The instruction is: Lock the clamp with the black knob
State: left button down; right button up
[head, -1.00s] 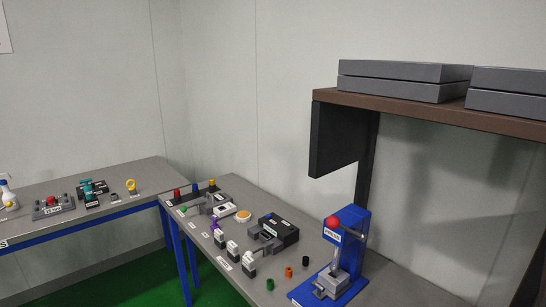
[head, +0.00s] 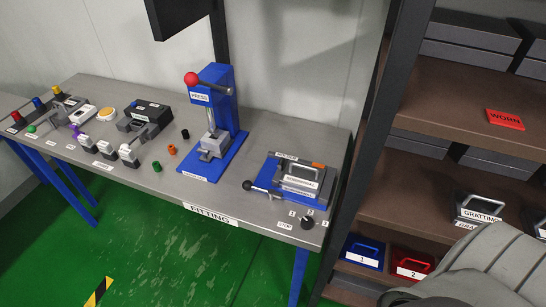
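A clamp fixture on a blue base (head: 258,198) sits at the right end of the table. A lever with a round black knob (head: 247,185) sticks out from its left side. A grey block with a handle (head: 300,184) sits in the fixture and bears a label too small to read. Whether the clamp is locked cannot be told from this view. Neither gripper is in view.
A blue press (head: 224,90) with a red-ball lever stands left of the clamp. A black dial (head: 307,221) is at the table's front right. A shelf unit (head: 466,87) stands on the right, with blue (head: 363,253) and red (head: 411,263) bins low down. Green floor lies in front.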

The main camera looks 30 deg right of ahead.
aim_at(247, 185)
jog(key=j+z, duration=0.2)
jog(key=j, duration=0.5)
jog(key=z, duration=1.35)
jog(key=i+j, duration=0.05)
